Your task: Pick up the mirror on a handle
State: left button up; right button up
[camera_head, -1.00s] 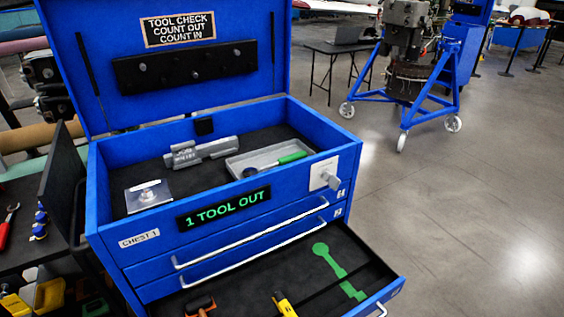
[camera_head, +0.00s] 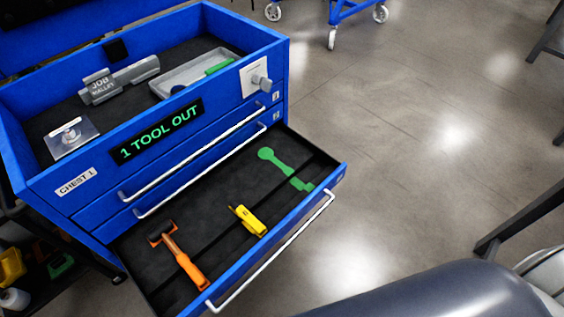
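A green-handled tool (camera_head: 219,66) lies in a shallow grey tray (camera_head: 167,84) on top of the blue tool chest. A dark rounded end shows at its lower left, so it may be the mirror on a handle, but I cannot make out a mirror face. In the open drawer (camera_head: 215,165), a bare green tool-shaped outline (camera_head: 279,166) has a round head and a handle. Neither of my grippers is in view.
An orange-handled tool (camera_head: 186,261) and a yellow tool (camera_head: 247,219) lie in the drawer, which juts out with its handle (camera_head: 275,254). Open floor (camera_head: 400,120) lies right.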

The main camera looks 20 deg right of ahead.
aim_at(175, 89)
jog(key=l+u, duration=0.1)
jog(key=u, duration=0.55)
jog(key=l+u, duration=0.45)
jog(key=l, duration=0.2)
jog(key=l+u, duration=0.45)
jog(key=l, duration=0.25)
jog(key=k+l+u, duration=0.15)
jog(key=l+u, duration=0.3)
jog(key=l, duration=0.2)
